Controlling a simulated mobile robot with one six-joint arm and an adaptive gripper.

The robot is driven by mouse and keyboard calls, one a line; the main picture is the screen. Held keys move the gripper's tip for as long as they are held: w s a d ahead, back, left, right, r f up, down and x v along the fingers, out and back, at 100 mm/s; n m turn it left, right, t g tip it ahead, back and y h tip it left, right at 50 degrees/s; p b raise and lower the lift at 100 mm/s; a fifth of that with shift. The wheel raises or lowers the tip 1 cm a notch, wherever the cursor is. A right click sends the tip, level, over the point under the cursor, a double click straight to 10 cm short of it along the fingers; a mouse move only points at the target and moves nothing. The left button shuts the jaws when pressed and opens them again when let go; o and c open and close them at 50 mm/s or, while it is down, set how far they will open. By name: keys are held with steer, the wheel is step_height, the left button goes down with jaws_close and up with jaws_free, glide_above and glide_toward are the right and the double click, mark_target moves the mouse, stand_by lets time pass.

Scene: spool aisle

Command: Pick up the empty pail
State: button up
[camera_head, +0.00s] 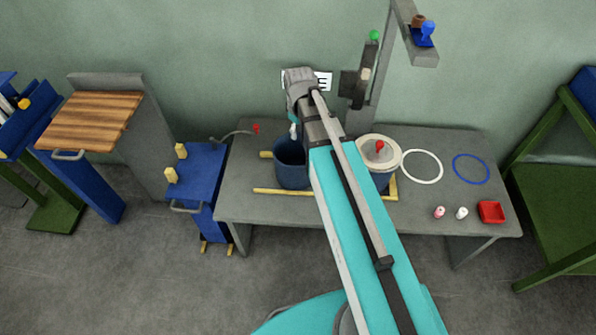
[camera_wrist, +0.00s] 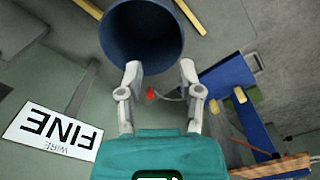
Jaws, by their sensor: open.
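A dark blue open pail (camera_head: 291,172) stands upright on the grey bench, just left of my arm. Its round mouth also shows in the wrist view (camera_wrist: 143,38), with a dark inside and no contents visible. My gripper (camera_wrist: 160,67) is open, and nothing is visibly held. Its two pale fingers point toward the near rim of the pail, which overlaps the left fingertip in the picture. I cannot tell whether they touch. In the head view, my gripper (camera_head: 294,131) is above the pail's mouth, mostly hidden by my wrist.
Yellow strips (camera_head: 283,192) lie around the pails. A grey post (camera_head: 383,75) rises behind. A blue cart (camera_head: 205,185) stands left.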

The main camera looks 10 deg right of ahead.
steer(key=w+d+f+n+b, duration=0.1)
steer(key=w+f+n+b, duration=0.1)
steer(key=w+n, duration=0.2)
steer(key=w+d+f+n+b, duration=0.2)
steer(key=w+f+n, duration=0.1)
steer(key=w, duration=0.6)
steer(key=shift+w+n, duration=0.4)
steer(key=shift+n, duration=0.2)
steer(key=shift+f, duration=0.2)
step_height(320, 180, down, 8)
steer(key=b, duration=0.9)
steer(key=shift+f, duration=0.15)
steer(key=shift+f, duration=0.1)
steer(key=b, duration=0.5)
glide_above(297, 148)
step_height(297, 148, down, 5)
